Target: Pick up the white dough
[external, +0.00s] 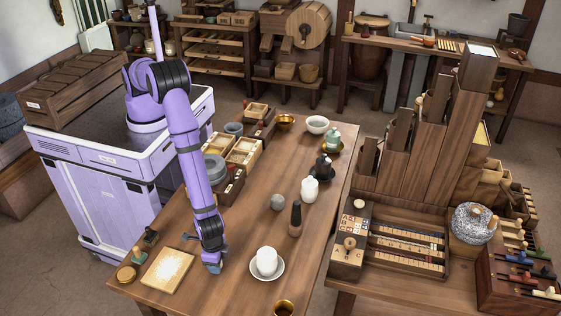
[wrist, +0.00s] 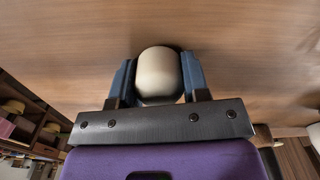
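The white dough (wrist: 158,74) is an off-white, rounded lump in the wrist view, with bare wood beyond it. My gripper (wrist: 158,80) has one blue-grey finger on each side of it, and the lump fills the gap between them. In the external view my gripper (external: 212,267) is low over the front part of the wooden table, and the lump is hidden there. I cannot tell whether the lump touches the tabletop.
A white cylinder on a saucer (external: 267,272) stands close to the right of my gripper. A pale square board (external: 168,270) lies to the left.

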